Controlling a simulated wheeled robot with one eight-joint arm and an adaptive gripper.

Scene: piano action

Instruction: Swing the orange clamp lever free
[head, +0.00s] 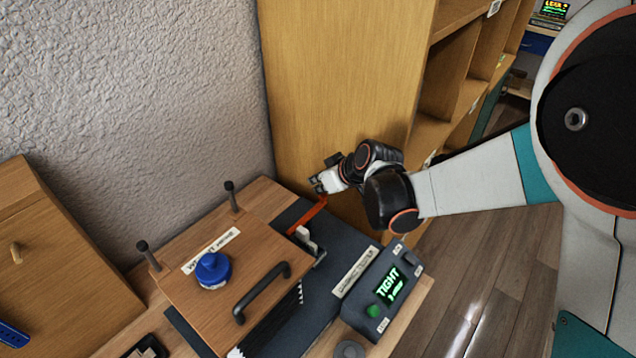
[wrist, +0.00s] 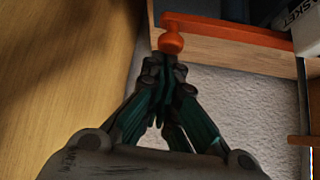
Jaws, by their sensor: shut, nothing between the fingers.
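The orange clamp lever (head: 308,216) slants up from a white clamp block (head: 306,238) at the right side of the wooden box (head: 215,275). In the wrist view the orange lever (wrist: 235,32) runs across the top, with its round knob (wrist: 171,43) just beyond my fingertips. My gripper (wrist: 165,62) is shut and empty, with its tips close below the knob; I cannot tell whether they touch. In the head view my gripper (head: 322,183) is at the lever's upper end, partly hidden by my wrist.
The box has a blue knob (head: 213,270) and a black handle (head: 262,291) on top. A grey display unit (head: 384,292) reading "TIGHT" stands to the right on the bench. A tall wooden shelf (head: 340,90) rises close behind my gripper. Textured wall is at the left.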

